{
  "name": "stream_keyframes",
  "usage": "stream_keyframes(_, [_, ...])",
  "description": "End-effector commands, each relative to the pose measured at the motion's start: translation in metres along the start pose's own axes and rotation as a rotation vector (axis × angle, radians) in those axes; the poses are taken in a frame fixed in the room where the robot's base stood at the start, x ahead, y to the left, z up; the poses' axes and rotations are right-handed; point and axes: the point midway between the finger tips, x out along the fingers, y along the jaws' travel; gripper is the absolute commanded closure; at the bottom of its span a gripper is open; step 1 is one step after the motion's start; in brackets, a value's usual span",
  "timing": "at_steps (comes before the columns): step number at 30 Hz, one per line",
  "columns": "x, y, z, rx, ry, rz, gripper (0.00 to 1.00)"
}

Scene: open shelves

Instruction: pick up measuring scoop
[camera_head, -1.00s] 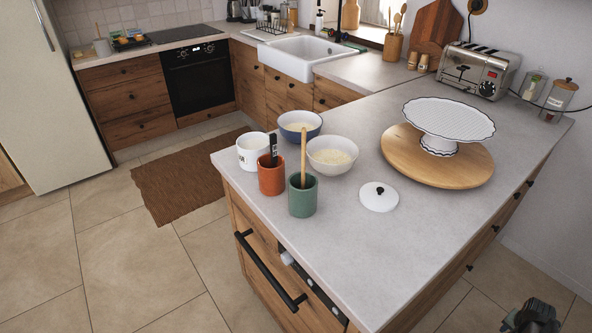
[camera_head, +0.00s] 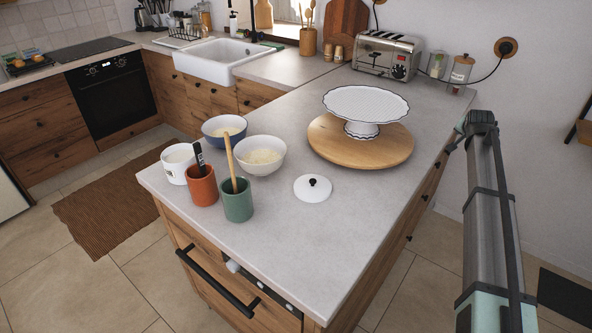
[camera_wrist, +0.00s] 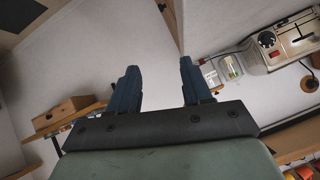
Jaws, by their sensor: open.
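No measuring scoop shows whole. A black handle with a pale mark (camera_head: 199,157) stands up out of an orange cup (camera_head: 202,188) at the counter's left front; its lower end is hidden, so I cannot tell if it is the scoop. A wooden handle (camera_head: 231,161) stands in the green cup (camera_head: 238,203) beside it. My gripper (camera_wrist: 158,82) is open and empty in the wrist view, its two dark fingers apart. My arm rises at the right of the head view, past the counter's right edge, far from the cups.
A white mug (camera_head: 177,168), blue bowl (camera_head: 224,127) and white bowl (camera_head: 260,154) crowd the cups. A white lid (camera_head: 313,190) lies right of them. A cake stand (camera_head: 364,106) on a wooden board (camera_head: 333,147) and a toaster (camera_head: 388,55) stand farther back. The front counter (camera_head: 290,247) is clear.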

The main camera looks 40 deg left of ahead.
Motion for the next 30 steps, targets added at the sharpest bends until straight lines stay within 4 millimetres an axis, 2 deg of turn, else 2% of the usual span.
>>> stream_keyframes(1, [-0.011,-0.022,-0.011,0.007,-0.002,-0.019,0.51])
stream_keyframes(3, [-0.029,-0.048,-0.014,0.022,-0.030,-0.043,0.51])
stream_keyframes(5, [-0.048,-0.074,-0.009,0.033,-0.075,-0.065,0.51])
stream_keyframes(8, [-0.086,-0.123,0.009,0.044,-0.183,-0.107,0.51])
stream_keyframes(9, [-0.104,-0.144,0.019,0.040,-0.234,-0.125,0.51])
stream_keyframes(12, [-0.145,-0.191,0.048,-0.005,-0.336,-0.169,0.51])
stream_keyframes(18, [-0.212,-0.267,0.110,-0.216,-0.436,-0.254,0.51])
stream_keyframes(24, [-0.282,-0.332,0.177,-0.475,-0.491,-0.351,0.51])
stream_keyframes(30, [-0.360,-0.382,0.244,-0.739,-0.536,-0.458,0.51])
